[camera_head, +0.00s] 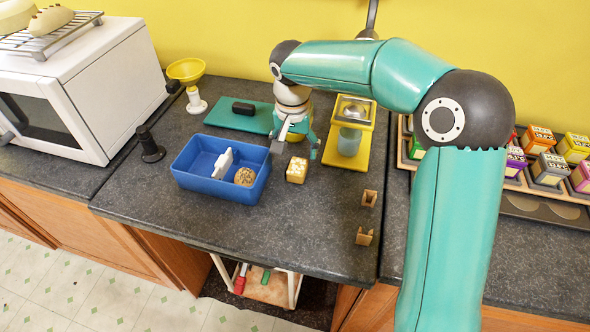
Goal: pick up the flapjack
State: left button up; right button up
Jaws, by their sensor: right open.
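A small golden block with a pale speckled top (297,170), which looks like the flapjack, sits on the dark grey worktop (300,225) just right of the blue tray. My right gripper (296,149) points down just behind the block. Its fingers are spread apart and nothing shows between them. Whether a finger touches the block I cannot tell. My left gripper is not in view.
The blue tray (222,193) holds a white piece (223,163) and a round brown item (245,177). A teal board (240,121), a yellow stand (349,159) and two small tan brackets (364,236) are nearby.

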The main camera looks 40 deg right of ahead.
aim_at(298, 166)
jog(key=shift+s+d+f, duration=0.15)
jog(key=shift+f, duration=0.7)
jog(key=shift+w+d+f+p, duration=0.1)
jog(key=shift+f+p, duration=0.25)
jog(key=shift+f, duration=1.05)
jog(key=shift+w+d+f+p, duration=0.1)
jog(key=shift+f+p, duration=0.2)
jog(key=shift+f, duration=1.1)
jog(key=c, duration=1.2)
jog(key=shift+r, duration=0.1)
jog(key=shift+c, duration=0.2)
